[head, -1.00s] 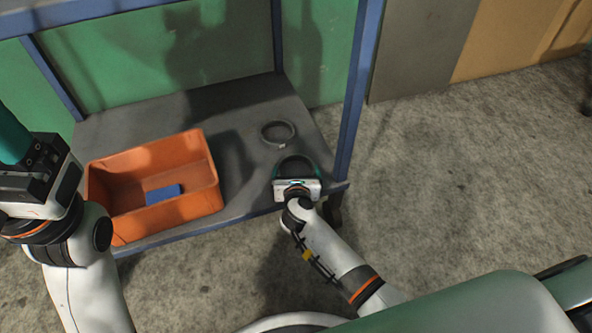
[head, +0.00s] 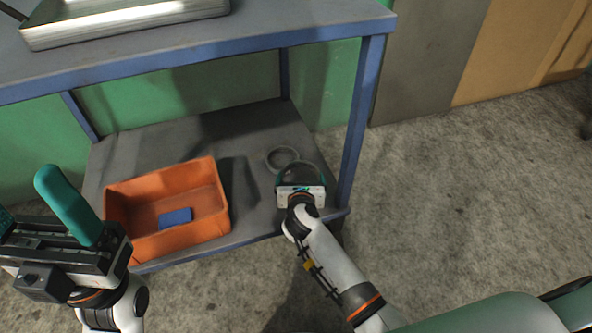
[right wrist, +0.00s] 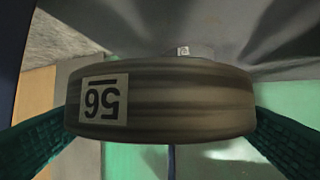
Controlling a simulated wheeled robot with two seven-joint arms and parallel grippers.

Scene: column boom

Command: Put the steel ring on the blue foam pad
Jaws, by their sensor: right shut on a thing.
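A light grey ring (head: 271,160), which looks like steel, lies on the lower shelf. My right gripper (head: 300,177) is just in front of it, its teal fingers shut on a dark round thing that partly overlaps the ring in the head view. In the right wrist view this dark thing (right wrist: 190,103) has a ribbed side and a label reading 56 upside down. I cannot tell if its middle is open, or if it is clear of the shelf. The blue foam pad (head: 175,218) lies inside the orange crate. My left gripper (head: 25,195) is open and empty at the left.
The orange crate (head: 160,245) stands on the lower shelf (head: 245,135), left of my right gripper. A blue leg (head: 361,110) rises close to the right of that gripper. The table top above carries a metal tray (head: 130,33). Bare shelf lies between crate and ring.

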